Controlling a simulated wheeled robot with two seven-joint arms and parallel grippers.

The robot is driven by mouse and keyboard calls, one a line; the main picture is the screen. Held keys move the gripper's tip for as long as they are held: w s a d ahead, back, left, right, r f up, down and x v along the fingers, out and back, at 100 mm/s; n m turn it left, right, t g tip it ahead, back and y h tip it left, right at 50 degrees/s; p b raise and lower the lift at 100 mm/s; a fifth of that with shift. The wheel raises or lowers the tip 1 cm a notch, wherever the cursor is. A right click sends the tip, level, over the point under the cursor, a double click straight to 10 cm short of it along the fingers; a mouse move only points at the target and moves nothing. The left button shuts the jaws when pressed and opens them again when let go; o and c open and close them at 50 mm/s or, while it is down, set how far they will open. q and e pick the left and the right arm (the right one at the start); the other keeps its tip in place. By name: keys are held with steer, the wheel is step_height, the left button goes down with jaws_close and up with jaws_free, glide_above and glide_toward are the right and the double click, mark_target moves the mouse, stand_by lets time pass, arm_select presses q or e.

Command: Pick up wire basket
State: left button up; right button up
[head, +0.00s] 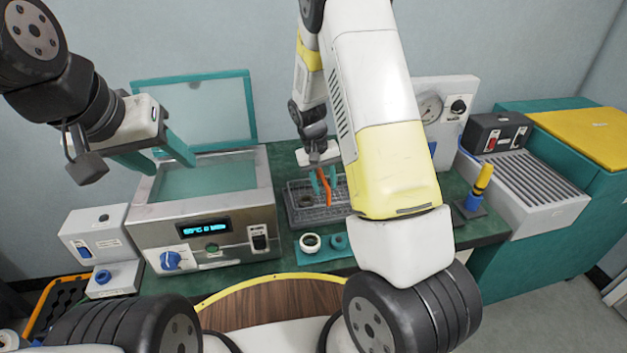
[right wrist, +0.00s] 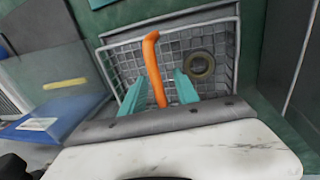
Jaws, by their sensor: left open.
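The wire basket (head: 318,217) is a grey mesh tray on the green bench, right of the metal bath. It also shows in the right wrist view (right wrist: 220,40), with an orange handle (right wrist: 152,62) and a dark ring (right wrist: 199,66) lying inside. My right gripper (head: 323,180) is over the basket. Its teal fingers (right wrist: 159,84) stand apart on either side of the orange handle, with gaps visible. My left gripper (head: 155,155) is open and empty, above the left part of the metal bath.
The metal bath (head: 205,225) has its clear lid (head: 195,110) raised. A white ring (head: 310,242) sits on a teal plate in front of the basket. A gauge unit (head: 440,95) and a grey ribbed tray (head: 530,185) stand to the right. My right arm hides part of the bench.

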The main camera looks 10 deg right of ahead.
steer(key=shift+d+f, duration=0.1)
steer(key=shift+f, duration=0.55)
jaws_close()
step_height(320, 180, up, 10)
steer(key=shift+r, duration=0.1)
stand_by(0.4)
